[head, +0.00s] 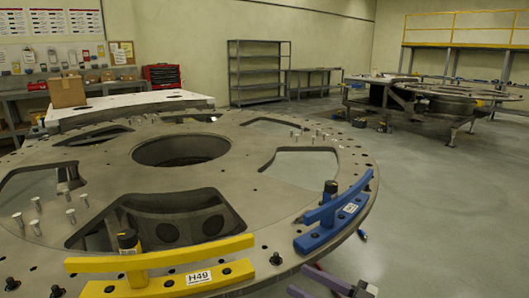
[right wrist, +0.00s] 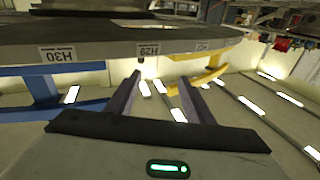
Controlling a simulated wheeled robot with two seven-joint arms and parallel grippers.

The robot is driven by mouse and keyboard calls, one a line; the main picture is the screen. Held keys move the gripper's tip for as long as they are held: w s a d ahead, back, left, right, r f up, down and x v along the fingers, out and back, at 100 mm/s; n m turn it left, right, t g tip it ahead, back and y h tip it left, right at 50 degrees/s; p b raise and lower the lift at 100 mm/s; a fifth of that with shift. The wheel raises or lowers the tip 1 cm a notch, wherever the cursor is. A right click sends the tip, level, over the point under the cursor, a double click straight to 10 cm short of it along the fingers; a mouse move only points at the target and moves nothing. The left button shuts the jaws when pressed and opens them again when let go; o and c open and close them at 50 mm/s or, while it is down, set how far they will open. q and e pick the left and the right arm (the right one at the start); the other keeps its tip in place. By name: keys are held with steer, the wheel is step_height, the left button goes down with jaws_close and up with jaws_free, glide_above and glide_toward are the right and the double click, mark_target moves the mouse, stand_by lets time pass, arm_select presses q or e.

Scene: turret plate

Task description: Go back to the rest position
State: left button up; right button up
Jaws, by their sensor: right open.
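My right gripper (head: 305,280) shows at the bottom edge of the head view, beside the front right rim of the round grey turret plate (head: 105,165). Its two dark purple fingers are apart. In the right wrist view the open gripper (right wrist: 160,80) has nothing between its fingers, and the plate's edge (right wrist: 100,45) with upside-down labels lies beyond the tips. A yellow handle piece (head: 160,264), labelled H49, and a blue handle piece (head: 335,215) are on the plate's front rim. My left gripper is not in view.
A second, similar plate on a stand (head: 440,100) is at the back right. Grey shelves (head: 260,75) and a workbench with a cardboard box (head: 67,91) stand along the walls. The grey floor (head: 440,210) right of the plate is clear.

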steer(key=s+a+f+m+t+h, duration=0.35)
steer(key=s+f+m+h, duration=0.25)
steer(key=s+f, duration=0.5)
steer(key=s+d+f+m+g+h, duration=0.1)
steer(key=s+d+f+h, duration=0.1)
steer(key=s, duration=0.4)
steer(key=s+d+f+m+g+h, duration=0.1)
steer(key=s+d+f+g+h, duration=0.1)
steer(key=s+d+f, duration=0.3)
steer(key=s+d+f+g+h, duration=0.2)
steer(key=s+d+f+h, duration=0.1)
steer(key=s+f, duration=0.4)
steer(key=shift+s+d+m+h, duration=0.25)
steer(key=shift+d+m+h, duration=0.05)
steer(key=shift+m, duration=0.1)
